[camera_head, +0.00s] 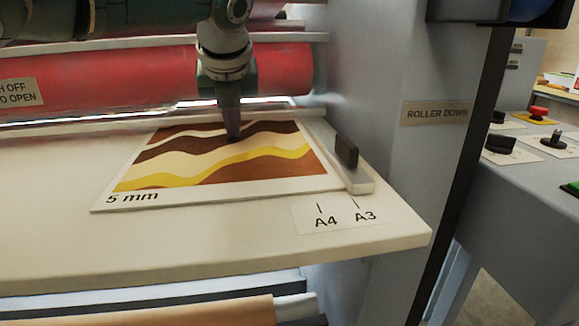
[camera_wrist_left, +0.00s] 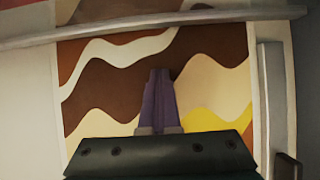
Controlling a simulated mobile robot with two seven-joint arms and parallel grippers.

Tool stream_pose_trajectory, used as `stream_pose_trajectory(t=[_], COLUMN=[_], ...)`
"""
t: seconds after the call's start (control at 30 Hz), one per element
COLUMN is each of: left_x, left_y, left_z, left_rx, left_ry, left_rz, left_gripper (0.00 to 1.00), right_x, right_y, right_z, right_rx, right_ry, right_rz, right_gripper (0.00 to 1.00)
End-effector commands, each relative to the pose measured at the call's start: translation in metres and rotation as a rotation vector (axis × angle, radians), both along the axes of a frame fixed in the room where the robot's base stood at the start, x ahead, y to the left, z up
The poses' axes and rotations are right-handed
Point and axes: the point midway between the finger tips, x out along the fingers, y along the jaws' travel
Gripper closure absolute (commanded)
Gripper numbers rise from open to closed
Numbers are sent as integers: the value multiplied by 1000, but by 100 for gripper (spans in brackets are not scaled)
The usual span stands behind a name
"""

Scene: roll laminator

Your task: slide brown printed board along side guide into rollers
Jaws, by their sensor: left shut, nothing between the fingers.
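The brown printed board (camera_head: 220,162), with wavy brown, cream and yellow bands and a white edge marked "5 mm", lies flat on the cream feed table (camera_head: 60,215). The side guide (camera_head: 347,168), a pale rail with a black knob, runs along its right edge. The board also shows in the left wrist view (camera_wrist_left: 200,90), with a narrow gap to the guide (camera_wrist_left: 275,95). My left gripper (camera_head: 233,135) is shut and points down onto the board's upper middle; its fingertips show in the wrist view (camera_wrist_left: 160,75). The red roller (camera_head: 130,80) is behind the board. My right gripper is out of view.
A grey side panel labelled "ROLLER DOWN" (camera_head: 437,112) stands right of the table. An A4/A3 size label (camera_head: 340,216) is at the table's front right. A control panel (camera_head: 530,150) is at the far right. The left of the table is clear.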

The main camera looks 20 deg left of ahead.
Motion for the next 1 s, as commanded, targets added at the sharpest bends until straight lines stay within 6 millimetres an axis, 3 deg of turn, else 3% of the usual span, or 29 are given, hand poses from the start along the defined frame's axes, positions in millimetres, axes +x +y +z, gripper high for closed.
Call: stream_pose_trajectory(t=[0.47,0.8,1.0], left_x=[3,3,4], left_y=[1,1,1], left_z=[-2,19,21], left_rx=[-1,0,0], left_ry=[4,1,1], left_rz=[0,-1,-1], left_gripper=[100,100,100], right_x=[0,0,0], right_y=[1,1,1], right_z=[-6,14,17], right_rx=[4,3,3], right_ry=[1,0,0], right_rz=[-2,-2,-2], right_gripper=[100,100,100])
